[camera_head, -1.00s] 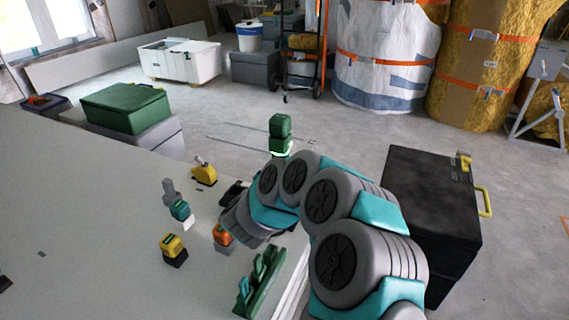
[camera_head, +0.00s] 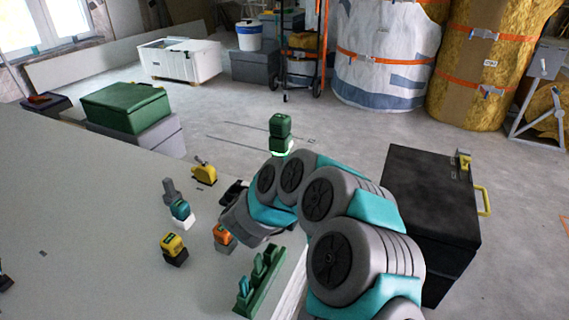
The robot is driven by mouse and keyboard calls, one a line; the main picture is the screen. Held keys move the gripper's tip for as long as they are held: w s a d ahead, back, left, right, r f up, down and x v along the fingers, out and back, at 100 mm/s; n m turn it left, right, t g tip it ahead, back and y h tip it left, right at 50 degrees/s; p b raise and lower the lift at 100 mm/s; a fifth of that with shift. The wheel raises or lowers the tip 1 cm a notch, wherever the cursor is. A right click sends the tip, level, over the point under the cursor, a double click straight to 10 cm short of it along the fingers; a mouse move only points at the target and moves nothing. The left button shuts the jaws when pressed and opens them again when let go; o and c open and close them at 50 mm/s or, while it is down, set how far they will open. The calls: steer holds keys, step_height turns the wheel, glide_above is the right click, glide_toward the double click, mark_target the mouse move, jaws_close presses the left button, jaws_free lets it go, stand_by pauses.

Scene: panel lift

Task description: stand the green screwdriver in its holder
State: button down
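A green holder (camera_head: 264,291) stands at the table's right front edge, with several upright green and teal pieces (camera_head: 259,266) on it. I cannot tell whether one of them is the green screwdriver; I see no screwdriver clearly anywhere else. My arm reaches in from the lower right and bends down over the table edge behind the holder. Dark parts at its end, my gripper (camera_head: 233,192), show only partly beside the wrist. The fingers are too hidden to tell open from shut, or whether they hold anything.
On the white table stand a yellow-black tool (camera_head: 173,250), a teal-white tool (camera_head: 182,214), an orange tool (camera_head: 223,236) and a yellow tool (camera_head: 204,171). A black chest (camera_head: 432,215) is right of my arm. The table's left is mostly clear.

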jaws_free()
stand_by(0.5)
steer(key=shift+v, duration=1.55)
stand_by(0.5)
steer(key=p+v, duration=0.1)
steer(key=v, duration=0.8)
stand_by(0.6)
steer(key=shift+f, duration=0.1)
steer(key=shift+w, duration=0.1)
